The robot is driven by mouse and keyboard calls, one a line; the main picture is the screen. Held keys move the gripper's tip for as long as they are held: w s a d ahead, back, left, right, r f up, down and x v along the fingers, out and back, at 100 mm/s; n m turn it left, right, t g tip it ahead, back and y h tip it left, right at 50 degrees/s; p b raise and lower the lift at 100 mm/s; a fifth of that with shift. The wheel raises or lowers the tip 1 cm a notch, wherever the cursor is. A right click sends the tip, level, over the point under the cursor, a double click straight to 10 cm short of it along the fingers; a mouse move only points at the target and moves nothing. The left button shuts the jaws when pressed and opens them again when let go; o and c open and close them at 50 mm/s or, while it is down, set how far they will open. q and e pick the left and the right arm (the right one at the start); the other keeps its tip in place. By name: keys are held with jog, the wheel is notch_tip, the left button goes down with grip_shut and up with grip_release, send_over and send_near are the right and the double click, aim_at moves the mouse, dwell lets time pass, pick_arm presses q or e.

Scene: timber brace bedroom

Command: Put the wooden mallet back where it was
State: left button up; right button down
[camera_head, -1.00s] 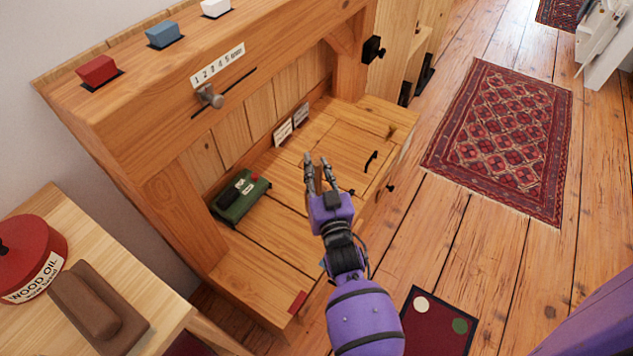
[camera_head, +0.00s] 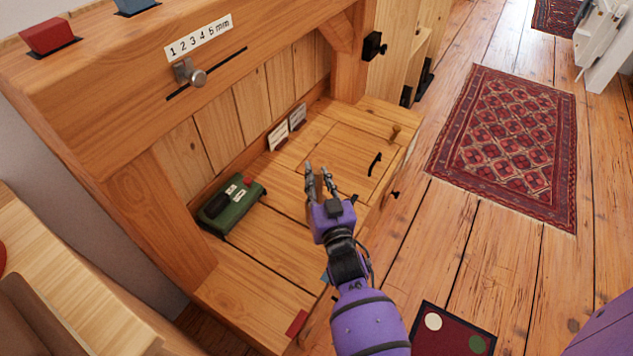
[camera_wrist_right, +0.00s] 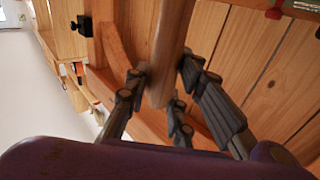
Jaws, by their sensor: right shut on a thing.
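My right gripper (camera_head: 320,178) is over the wooden bench (camera_head: 250,275), in the middle of the head view. In the right wrist view my right gripper (camera_wrist_right: 160,88) is shut on a round wooden handle (camera_wrist_right: 170,40), which I take to be the mallet's. The handle runs up out of the top of that view, and its rounded lower end shows between the fingers. The mallet's head is not in sight. In the head view the handle cannot be made out against the similar wood. My left gripper is not in view.
A green box (camera_head: 232,207) stands on the bench's left part. Two small cards (camera_head: 278,135) lean at its back. A lid with a black handle (camera_head: 374,164) and a short peg (camera_head: 395,133) are to the right. A red rug (camera_head: 510,145) lies on the floor.

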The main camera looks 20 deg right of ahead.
jog(key=shift+r, duration=0.25)
jog(key=shift+f, duration=0.1)
jog(key=c, duration=1.9)
grip_release()
jog(key=shift+f, duration=0.2)
jog(key=shift+c, duration=0.2)
jog(key=o, duration=0.4)
jog(key=shift+r, duration=0.3)
jog(key=s+p, duration=0.1)
jog(key=s, duration=0.3)
jog(key=s+a, duration=0.1)
jog(key=s, duration=0.3)
jog(key=s+p, duration=0.1)
jog(key=s, duration=0.3)
jog(key=shift+a+f+p, duration=0.15)
jog(key=shift+a+p, duration=0.05)
jog(key=shift+p, duration=0.1)
jog(key=shift+f, duration=0.1)
